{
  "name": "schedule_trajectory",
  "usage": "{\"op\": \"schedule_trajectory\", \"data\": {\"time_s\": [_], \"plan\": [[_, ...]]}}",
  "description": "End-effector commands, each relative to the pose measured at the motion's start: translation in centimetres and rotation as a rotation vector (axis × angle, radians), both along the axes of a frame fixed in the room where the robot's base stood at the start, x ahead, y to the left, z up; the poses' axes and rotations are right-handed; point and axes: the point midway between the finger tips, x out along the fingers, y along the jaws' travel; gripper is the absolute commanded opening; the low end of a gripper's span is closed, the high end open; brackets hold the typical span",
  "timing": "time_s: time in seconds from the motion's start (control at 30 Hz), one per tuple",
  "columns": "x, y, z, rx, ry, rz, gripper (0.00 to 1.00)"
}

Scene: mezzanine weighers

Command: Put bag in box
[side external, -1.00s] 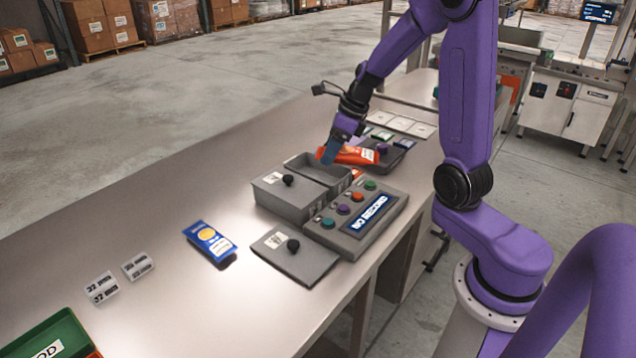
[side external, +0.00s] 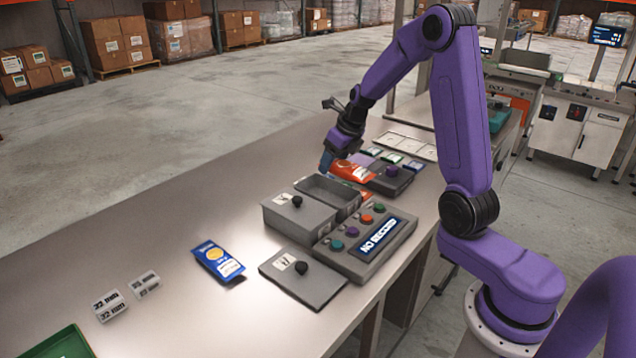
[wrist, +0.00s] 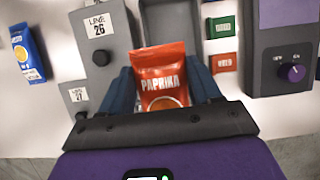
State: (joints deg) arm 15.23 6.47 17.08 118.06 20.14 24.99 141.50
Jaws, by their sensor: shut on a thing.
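My gripper (side external: 328,160) is shut on an orange-red bag marked PAPRIKA (side external: 350,171). In the wrist view the bag (wrist: 162,72) sits between the two dark blue fingers (wrist: 163,92), its printed face toward the camera. The bag is at the far end of the open compartment in the side view. It hides part of that compartment in the wrist view; its exact height is unclear.
A loose grey lid (side external: 303,278) lies in front of the box. A button panel (side external: 368,240) reading NO RECORD and a purple-knobbed unit (side external: 391,180) stand to the right. A blue bag (side external: 218,260) and white blocks (side external: 110,305) lie left; the table there is mostly clear.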

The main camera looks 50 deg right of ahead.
Motion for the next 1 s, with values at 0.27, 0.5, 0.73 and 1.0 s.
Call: {"op": "schedule_trajectory", "data": {"time_s": [0.27,0.5,0.73,1.0], "plan": [[4.0,-1.2,-3.0,0.003,0.005,0.001,0.33],[6.4,-1.9,-5.9,0.001,0.002,0.000,0.33],[7.3,-2.2,-7.0,0.001,0.001,0.000,0.33],[7.6,-2.3,-10.0,0.002,0.002,0.001,0.33]]}}
